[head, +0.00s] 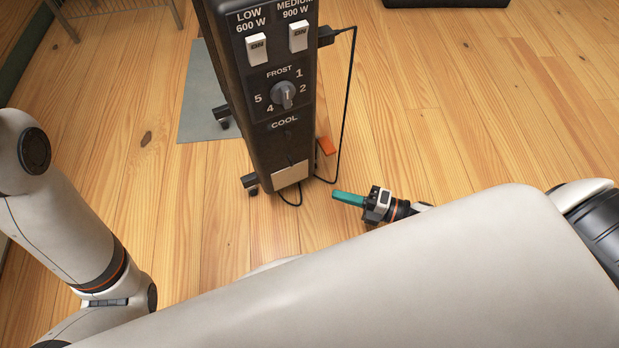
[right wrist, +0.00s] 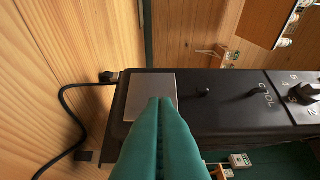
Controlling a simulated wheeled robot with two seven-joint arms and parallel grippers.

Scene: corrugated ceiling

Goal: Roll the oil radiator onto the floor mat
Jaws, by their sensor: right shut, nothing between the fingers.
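The oil radiator (head: 282,130) stands upright on castors in the upper middle of the head view, its dark control panel facing me. Its panel, with a pale plate (right wrist: 146,92) near the bottom, also shows in the right wrist view. The grey floor mat (head: 203,100) lies behind and to the left of the radiator, partly hidden by it. My right gripper (head: 338,195) is low in front of the radiator, to the right of its base. Its teal fingers (right wrist: 160,135) are shut and empty, pointing at the pale plate; contact is not clear. My left gripper is out of view.
A black cable (head: 348,105) hangs from the radiator's right side and loops to the floor near its base. A metal-legged piece of furniture (head: 115,10) stands at the upper left. Wooden floor to the right is clear.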

